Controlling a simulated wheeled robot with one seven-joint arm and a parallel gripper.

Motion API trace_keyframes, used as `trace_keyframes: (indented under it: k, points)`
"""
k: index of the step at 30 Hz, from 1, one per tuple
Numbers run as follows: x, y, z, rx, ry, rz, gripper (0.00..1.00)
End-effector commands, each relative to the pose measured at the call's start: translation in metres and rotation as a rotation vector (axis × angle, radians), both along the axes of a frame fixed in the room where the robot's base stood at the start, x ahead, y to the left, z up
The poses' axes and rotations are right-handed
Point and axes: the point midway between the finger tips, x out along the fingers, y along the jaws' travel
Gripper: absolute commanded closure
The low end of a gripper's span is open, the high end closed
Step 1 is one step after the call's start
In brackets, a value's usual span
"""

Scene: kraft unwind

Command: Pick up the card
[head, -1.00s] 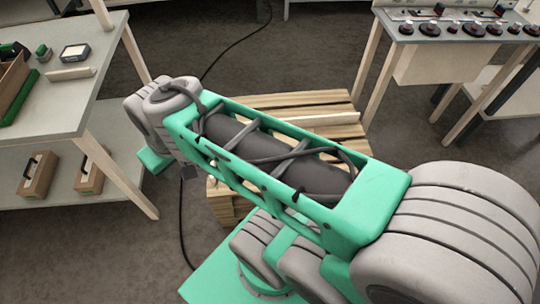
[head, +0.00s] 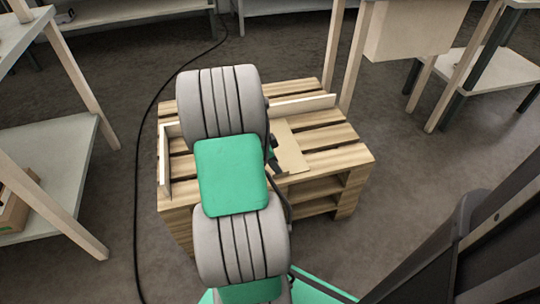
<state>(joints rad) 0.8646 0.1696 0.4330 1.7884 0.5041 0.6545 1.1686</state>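A flat tan sheet, which looks like the card (head: 290,152), lies on the slatted top of a wooden pallet table (head: 335,135) in the head view. Its left part is hidden behind my arm. A small dark part that seems to be my gripper (head: 276,164) shows at the card's left edge, beside or over it. My arm links cover most of the gripper. I cannot tell whether it touches the card or whether its fingers are open or shut.
Pale wooden strips (head: 302,105) stand along the pallet's back and left edges. A shelved table (head: 50,165) is at the left and a workbench (head: 415,30) at the back right. A black cable (head: 140,160) runs along the floor. The floor right of the pallet is clear.

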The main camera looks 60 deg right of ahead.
Motion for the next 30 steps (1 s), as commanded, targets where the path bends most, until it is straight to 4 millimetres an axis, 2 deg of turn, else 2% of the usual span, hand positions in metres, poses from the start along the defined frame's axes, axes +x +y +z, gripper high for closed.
trace_keyframes:
  k: [9,17,28,30]
  points:
    - [-0.010,-0.016,-0.048,0.002,0.001,0.003,0.69]
    - [-0.011,-0.018,-0.052,0.002,-0.001,0.006,0.69]
    - [-0.011,-0.018,-0.051,0.002,-0.001,0.006,0.99]
    - [-0.011,-0.018,-0.051,0.002,-0.001,0.006,1.00]
